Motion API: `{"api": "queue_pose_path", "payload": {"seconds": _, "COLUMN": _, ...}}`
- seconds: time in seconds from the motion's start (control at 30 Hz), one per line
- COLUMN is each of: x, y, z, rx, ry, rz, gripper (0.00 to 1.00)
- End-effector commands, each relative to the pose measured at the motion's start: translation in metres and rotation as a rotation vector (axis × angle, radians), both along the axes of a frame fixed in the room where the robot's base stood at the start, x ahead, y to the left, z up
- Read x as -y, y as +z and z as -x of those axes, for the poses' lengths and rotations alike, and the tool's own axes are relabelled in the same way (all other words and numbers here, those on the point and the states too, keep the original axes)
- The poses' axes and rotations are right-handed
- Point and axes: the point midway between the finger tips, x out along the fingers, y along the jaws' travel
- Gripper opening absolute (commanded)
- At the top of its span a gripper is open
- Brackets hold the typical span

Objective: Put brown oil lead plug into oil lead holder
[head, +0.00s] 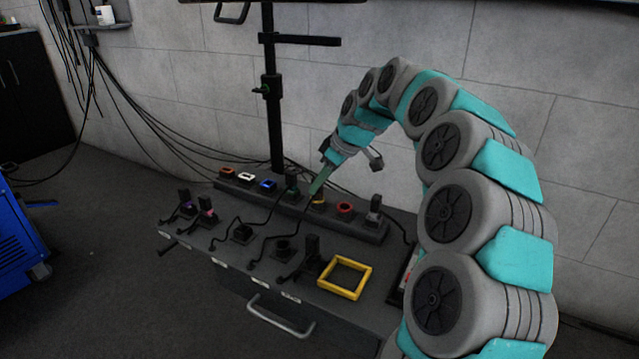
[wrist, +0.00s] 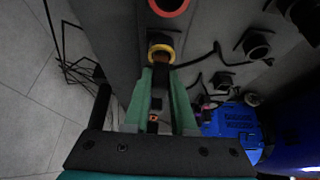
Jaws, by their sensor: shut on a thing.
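My gripper (head: 313,192) has its green fingers over the rear holder strip, beside the yellow ring. In the wrist view, the fingers (wrist: 162,95) are closed on a dark plug with a brown-orange band (wrist: 153,118), the brown oil lead plug. The fingers partly hide it, and its lower end is unclear. The strip (head: 300,208) carries a brown-orange ring (head: 227,171) at its left end, then white (head: 246,176), blue (head: 268,184), yellow (head: 318,199) and red (head: 345,208) rings. I cannot read which one is the oil lead holder.
Several plugs and sockets with cables stand on the cart top. A yellow square frame (head: 345,277) lies at front right. A black post (head: 272,90) rises behind.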

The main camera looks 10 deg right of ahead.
Motion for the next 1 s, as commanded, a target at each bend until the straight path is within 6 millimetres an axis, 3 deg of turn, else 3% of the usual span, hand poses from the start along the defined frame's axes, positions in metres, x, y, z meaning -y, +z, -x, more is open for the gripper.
{"api": "queue_pose_path", "payload": {"seconds": 1.0, "x": 0.000, "y": 0.037, "z": 0.000, "rx": -0.001, "ry": 0.000, "rz": 0.000, "gripper": 0.00}}
